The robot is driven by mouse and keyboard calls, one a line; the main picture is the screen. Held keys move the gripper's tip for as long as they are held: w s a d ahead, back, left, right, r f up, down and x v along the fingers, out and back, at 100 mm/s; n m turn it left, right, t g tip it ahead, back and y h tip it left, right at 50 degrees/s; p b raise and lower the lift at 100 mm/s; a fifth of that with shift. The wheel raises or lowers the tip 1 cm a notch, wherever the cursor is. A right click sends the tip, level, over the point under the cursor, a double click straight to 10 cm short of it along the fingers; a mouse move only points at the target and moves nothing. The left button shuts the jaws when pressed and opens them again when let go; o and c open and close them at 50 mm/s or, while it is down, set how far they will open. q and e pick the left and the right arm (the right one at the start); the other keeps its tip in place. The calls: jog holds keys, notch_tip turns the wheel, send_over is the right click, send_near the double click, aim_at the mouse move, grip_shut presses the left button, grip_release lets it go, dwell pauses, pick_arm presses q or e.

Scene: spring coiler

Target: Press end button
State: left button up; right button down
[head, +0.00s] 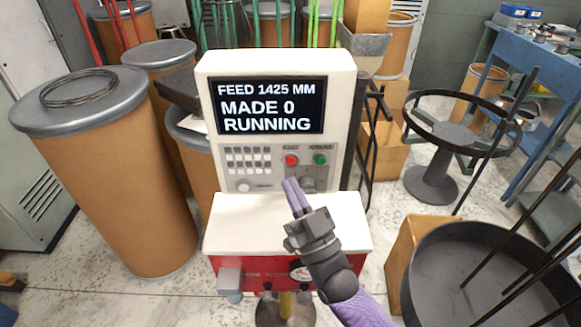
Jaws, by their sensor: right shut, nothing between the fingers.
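The spring coiler's white control panel (272,166) stands upright in the middle. Its dark screen (268,106) reads "FEED 1425 MM", "MADE 0", "RUNNING". Below the screen are a red button (291,160) on the left and a green button (320,159) on the right. The small labels above them are too small to read. My right gripper (291,183) is shut and empty, its purple fingertips just below the red button in the picture. Whether they touch the panel I cannot tell. My left gripper is not in view.
A white and red machine body (240,225) juts out below the panel. A brown drum (135,180) with a grey lid and wire coil (78,88) stands left. A round dark pan (480,270) with rods is at the lower right. A blue bench (530,75) stands far right.

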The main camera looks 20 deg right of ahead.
aim_at(291, 161)
jog(key=w, duration=0.1)
jog(key=w+b, duration=0.1)
jog(key=shift+w+d, duration=0.35)
jog(key=shift+d, duration=0.05)
dwell(1.0)
dwell(0.7)
jog(key=shift+w+d, duration=0.1)
jog(key=shift+w, duration=0.3)
jog(key=shift+w+d+b, duration=0.1)
jog(key=shift+w+b, duration=0.25)
jog(key=shift+b, duration=0.05)
dwell(0.4)
dwell(0.3)
jog(key=shift+s+a+p, duration=0.2)
jog(key=shift+s+p, duration=0.3)
jog(key=shift+s, duration=0.25)
